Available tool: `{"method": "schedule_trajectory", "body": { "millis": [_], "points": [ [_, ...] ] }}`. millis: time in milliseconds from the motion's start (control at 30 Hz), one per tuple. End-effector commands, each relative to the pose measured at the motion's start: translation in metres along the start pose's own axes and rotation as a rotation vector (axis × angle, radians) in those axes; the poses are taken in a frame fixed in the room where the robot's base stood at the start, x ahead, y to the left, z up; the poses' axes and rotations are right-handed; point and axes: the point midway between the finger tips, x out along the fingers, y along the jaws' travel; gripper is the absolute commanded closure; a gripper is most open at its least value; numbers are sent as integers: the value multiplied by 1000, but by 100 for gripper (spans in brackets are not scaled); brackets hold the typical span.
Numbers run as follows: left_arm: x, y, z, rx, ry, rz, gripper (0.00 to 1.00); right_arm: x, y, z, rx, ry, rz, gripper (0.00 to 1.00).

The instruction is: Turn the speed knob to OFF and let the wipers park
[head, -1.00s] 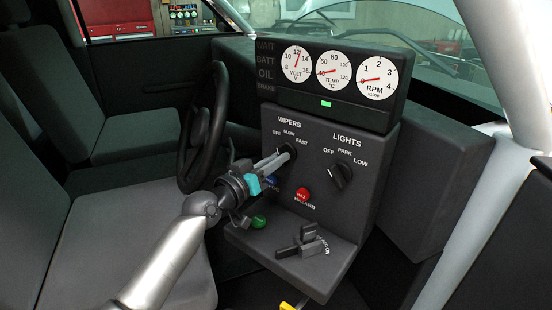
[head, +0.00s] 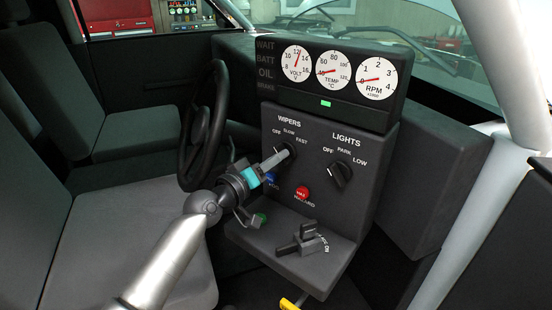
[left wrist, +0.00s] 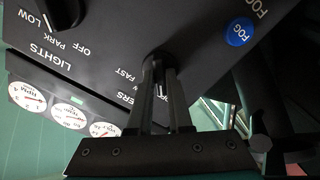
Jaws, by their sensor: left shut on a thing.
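The wiper speed knob (head: 291,149) is a black knob below the WIPERS label on the dark dash panel (head: 350,215). My left gripper (head: 285,154) is shut on it from the front. In the left wrist view the two fingers (left wrist: 159,85) flank the knob (left wrist: 157,62), one on each side. A white pointer mark shows between the fingers, turned away from the FAST label. The fingers hide part of the WIPERS lettering there, so I cannot tell exactly which label the mark meets. My right gripper is not in view.
The lights knob (head: 341,175) is right of the wiper knob. A lever (head: 301,241) stands on the lower ledge. The steering wheel (head: 187,160) is close on the left.

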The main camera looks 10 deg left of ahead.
Motion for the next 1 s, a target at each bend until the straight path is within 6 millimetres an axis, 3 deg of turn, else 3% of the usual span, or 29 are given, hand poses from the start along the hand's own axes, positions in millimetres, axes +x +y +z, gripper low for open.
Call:
{"method": "schedule_trajectory", "body": {
  "millis": [167,200,467,767,1000],
  "points": [
    [0,0,1,-5,-1,0,100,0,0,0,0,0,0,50],
    [0,0,1,-5,-1,0,80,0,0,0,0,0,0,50],
    [0,0,0,-2,0,0,52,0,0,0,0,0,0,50],
    [-2,0,0,-1,0,0,52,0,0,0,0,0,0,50],
    [-28,-1,1,2,-3,-1,52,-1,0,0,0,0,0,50]
  ]
}}
